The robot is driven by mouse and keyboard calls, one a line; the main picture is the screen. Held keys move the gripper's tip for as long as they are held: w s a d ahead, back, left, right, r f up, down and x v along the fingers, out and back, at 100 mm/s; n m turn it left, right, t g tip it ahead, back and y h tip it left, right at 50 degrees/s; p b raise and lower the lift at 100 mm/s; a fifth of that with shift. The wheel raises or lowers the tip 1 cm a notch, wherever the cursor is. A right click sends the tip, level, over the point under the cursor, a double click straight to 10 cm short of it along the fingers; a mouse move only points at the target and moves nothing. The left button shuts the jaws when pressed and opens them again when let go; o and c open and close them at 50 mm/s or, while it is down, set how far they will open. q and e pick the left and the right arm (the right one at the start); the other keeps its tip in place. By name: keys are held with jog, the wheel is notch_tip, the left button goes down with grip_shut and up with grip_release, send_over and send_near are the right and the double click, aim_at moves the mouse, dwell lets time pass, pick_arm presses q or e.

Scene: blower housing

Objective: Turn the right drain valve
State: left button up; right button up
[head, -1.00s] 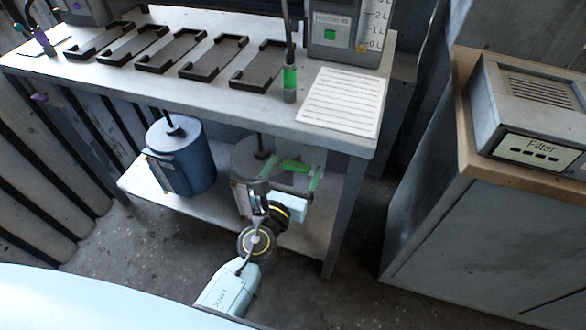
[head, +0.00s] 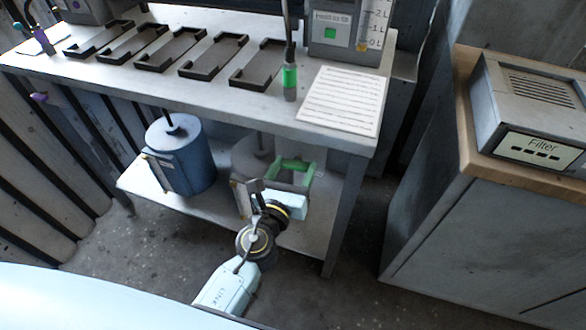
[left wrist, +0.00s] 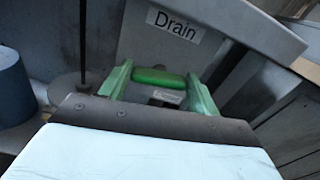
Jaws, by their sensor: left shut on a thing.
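The drain valve's handle looks like a short green bar (head: 293,163) under the table's right end. It also shows in the left wrist view as a rounded green bar (left wrist: 158,77), below a white "Drain" label (left wrist: 175,24). My left gripper (head: 292,174) has green fingers, one at each end of the bar. In the left wrist view my left gripper (left wrist: 158,86) is shut on this bar, which spans between the two fingers. The valve body behind it is mostly hidden. My right gripper is not in view.
A blue cylinder (head: 182,155) and a grey cylinder (head: 252,158) stand on the lower shelf (head: 205,205). The table (head: 215,103) above carries dark brackets and a written sheet (head: 342,100). A cabinet with a "Filter" box (head: 530,115) stands right. Floor is free between them.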

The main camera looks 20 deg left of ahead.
pick_arm(q)
jog(key=shift+f+n, duration=0.1)
jog(key=shift+n, duration=0.7)
jog(key=n+b, duration=0.1)
jog(key=n, duration=0.4)
jog(key=shift+a+b, duration=0.1)
jog(key=shift+b, duration=0.25)
jog(key=n, duration=0.3)
jog(key=shift+b, duration=0.3)
jog(key=n, duration=0.4)
jog(key=shift+a+f, duration=0.1)
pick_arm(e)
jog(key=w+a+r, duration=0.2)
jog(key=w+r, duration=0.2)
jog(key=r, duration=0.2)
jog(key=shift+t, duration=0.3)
pick_arm(q)
jog(key=shift+n, duration=0.4)
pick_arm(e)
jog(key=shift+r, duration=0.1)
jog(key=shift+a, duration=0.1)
pick_arm(q)
jog(key=o, duration=1)
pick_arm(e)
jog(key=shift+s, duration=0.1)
